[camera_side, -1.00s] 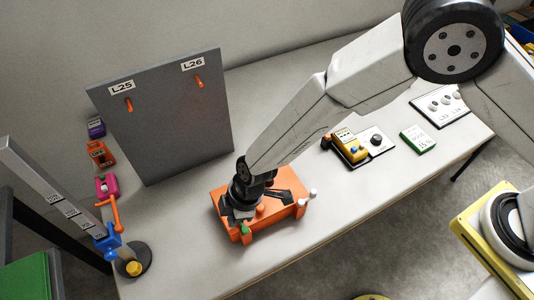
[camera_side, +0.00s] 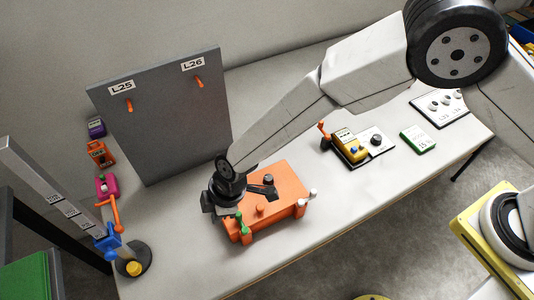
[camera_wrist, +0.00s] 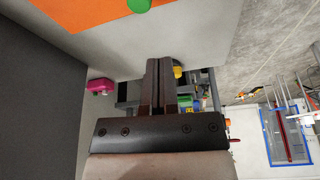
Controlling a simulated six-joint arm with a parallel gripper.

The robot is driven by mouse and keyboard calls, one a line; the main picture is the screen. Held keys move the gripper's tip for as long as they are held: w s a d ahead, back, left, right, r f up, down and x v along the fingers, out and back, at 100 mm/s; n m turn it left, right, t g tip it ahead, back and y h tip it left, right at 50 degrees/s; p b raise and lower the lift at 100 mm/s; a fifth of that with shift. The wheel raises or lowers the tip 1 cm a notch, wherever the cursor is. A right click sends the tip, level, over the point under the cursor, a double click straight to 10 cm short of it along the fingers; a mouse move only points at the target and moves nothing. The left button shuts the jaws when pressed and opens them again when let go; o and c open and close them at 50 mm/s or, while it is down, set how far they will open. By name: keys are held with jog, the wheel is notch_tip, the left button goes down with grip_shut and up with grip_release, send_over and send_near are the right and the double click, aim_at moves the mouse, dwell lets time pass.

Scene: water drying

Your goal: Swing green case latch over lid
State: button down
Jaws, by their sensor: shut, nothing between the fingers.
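The orange case (camera_side: 283,188) lies on the table with its lid down; an orange knob (camera_side: 260,210) stands on it. The green latch (camera_side: 242,224) is at the case's front left corner and slants up beside the lid edge; I cannot tell whether it lies over the lid. It shows as a green end at the top of the wrist view (camera_wrist: 139,4), beside the orange case (camera_wrist: 75,10). My gripper (camera_side: 228,211) is at the case's left end, close to the green latch. Its fingers (camera_wrist: 158,68) are together and empty; contact with the latch cannot be told.
A white latch (camera_side: 312,192) is at the case's right end. A grey panel (camera_side: 165,120) with orange pegs stands behind. A stand with a blue clamp (camera_side: 108,242) and yellow knob (camera_side: 134,268) is at left. Table right of the case is clear up to a yellow device (camera_side: 350,145).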

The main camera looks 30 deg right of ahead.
aim_at(234, 226)
jog(key=v, duration=0.7)
jog(key=shift+s+r, duration=0.25)
jog(key=shift+r, duration=0.05)
jog(key=w+d+r+m+t+h, duration=0.1)
jog(key=d+r+m, duration=0.1)
jog(key=d, duration=0.5)
jog(key=w+d+r+m, duration=0.1)
jog(key=d+r+m, duration=0.15)
jog(key=d, duration=0.45)
jog(key=w+d+r+m+t+h, duration=0.1)
jog(key=w+d+m, duration=0.15)
jog(key=d, duration=0.45)
jog(key=s+d+r+m+h, duration=0.1)
jog(key=s+d+m, duration=0.3)
jog(key=d, duration=0.5)
jog(key=s+d+r+m, duration=0.1)
jog(key=s+d+m, duration=0.4)
jog(key=d, duration=0.4)
jog(key=shift+s+d+h, duration=0.2)
jog(key=shift+s+h, duration=0.1)
jog(key=shift+h, duration=0.1)
jog(key=shift+f, duration=0.1)
